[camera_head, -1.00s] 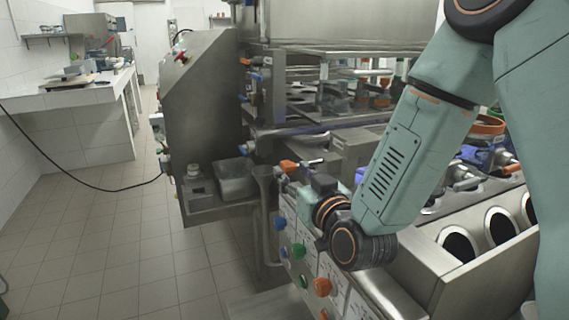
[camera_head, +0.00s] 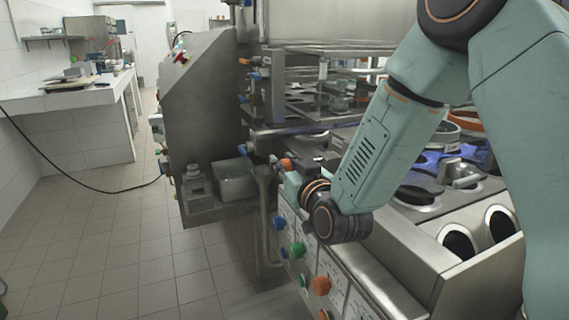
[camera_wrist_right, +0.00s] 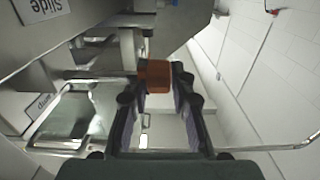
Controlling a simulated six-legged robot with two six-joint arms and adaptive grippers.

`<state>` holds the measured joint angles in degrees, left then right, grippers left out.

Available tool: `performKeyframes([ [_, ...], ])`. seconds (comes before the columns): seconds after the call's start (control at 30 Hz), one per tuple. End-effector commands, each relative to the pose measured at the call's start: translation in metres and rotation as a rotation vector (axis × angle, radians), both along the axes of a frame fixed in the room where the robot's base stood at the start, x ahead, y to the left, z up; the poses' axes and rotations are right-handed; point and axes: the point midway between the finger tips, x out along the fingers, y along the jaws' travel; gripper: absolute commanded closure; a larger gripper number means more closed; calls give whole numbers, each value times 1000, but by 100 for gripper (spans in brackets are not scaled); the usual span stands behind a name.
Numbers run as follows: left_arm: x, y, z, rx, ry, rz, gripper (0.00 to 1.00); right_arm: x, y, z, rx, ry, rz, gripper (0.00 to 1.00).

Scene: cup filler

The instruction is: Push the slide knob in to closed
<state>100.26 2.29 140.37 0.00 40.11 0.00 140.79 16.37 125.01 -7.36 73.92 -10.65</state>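The slide knob is an orange-brown block (camera_wrist_right: 155,76). In the right wrist view it sits between the fingertips of my right gripper (camera_wrist_right: 156,82) and fills nearly all the gap. I cannot tell whether the fingers press on it. In the head view an orange knob (camera_head: 287,164) shows at the machine's near-left corner, just beyond my right wrist. The fingers there are largely hidden by the wrist. A plate reading "Slide" (camera_wrist_right: 40,9) is at the top left of the wrist view. My left gripper is not in view.
Below the wrist, the machine's front panel carries blue, green (camera_head: 298,250) and orange (camera_head: 321,285) knobs. A metal rail (camera_head: 300,131) runs behind the orange knob. A steel bin (camera_head: 236,186) stands to its left. The tiled floor at left is free.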

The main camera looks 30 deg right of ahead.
Motion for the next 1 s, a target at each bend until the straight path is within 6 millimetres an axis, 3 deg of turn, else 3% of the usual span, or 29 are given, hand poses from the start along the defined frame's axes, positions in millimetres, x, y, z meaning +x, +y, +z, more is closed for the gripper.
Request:
performKeyframes([
  [0.23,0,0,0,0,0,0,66,0,0,0,0,0,0,100],
  [1.0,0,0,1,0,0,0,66,0,-1,0,-1,2,0,100],
])
